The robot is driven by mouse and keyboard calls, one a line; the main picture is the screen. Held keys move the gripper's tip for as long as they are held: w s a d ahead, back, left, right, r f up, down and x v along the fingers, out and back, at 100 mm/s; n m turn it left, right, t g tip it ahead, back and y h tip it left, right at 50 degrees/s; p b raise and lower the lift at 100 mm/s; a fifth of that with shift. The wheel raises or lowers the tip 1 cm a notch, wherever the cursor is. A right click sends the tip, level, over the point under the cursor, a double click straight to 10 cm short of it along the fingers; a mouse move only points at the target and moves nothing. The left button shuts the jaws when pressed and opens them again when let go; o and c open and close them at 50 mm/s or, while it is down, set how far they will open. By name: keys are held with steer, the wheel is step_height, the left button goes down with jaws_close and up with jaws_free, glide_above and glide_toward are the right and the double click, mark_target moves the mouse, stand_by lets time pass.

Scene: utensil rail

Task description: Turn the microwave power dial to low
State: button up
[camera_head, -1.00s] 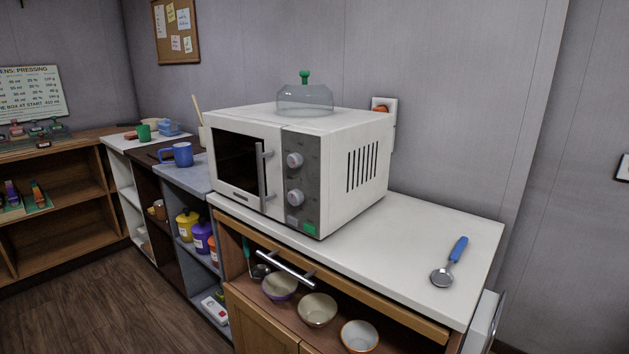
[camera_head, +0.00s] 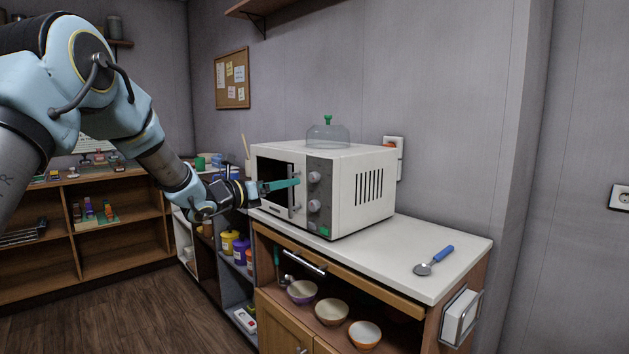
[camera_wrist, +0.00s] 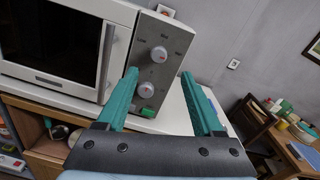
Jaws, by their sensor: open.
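The white microwave (camera_head: 360,190) stands on the white counter, its door at left and a grey control panel at right. The panel has an upper dial (camera_head: 314,177) and a lower dial (camera_head: 314,206), both pale and round. In the wrist view the upper dial (camera_wrist: 159,54) has small labels around it, one seeming to read Low; its pointer setting is too small to tell. The lower dial (camera_wrist: 146,90) shows between my fingers. My gripper (camera_head: 297,184) is open and empty, its teal fingers in front of the microwave near the door handle and panel. It also shows in the wrist view (camera_wrist: 160,75).
The vertical door handle (camera_wrist: 106,62) stands out left of the panel. A glass dome (camera_head: 328,134) with a green knob sits on top of the microwave. A blue-handled spoon (camera_head: 434,260) lies on the right of the counter (camera_head: 385,250), otherwise clear there. Bowls (camera_head: 332,312) sit below.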

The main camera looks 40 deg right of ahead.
mark_target(312, 177)
steer(key=d+p, duration=0.3)
steer(key=d, duration=0.6)
jaws_close()
stand_by(0.4)
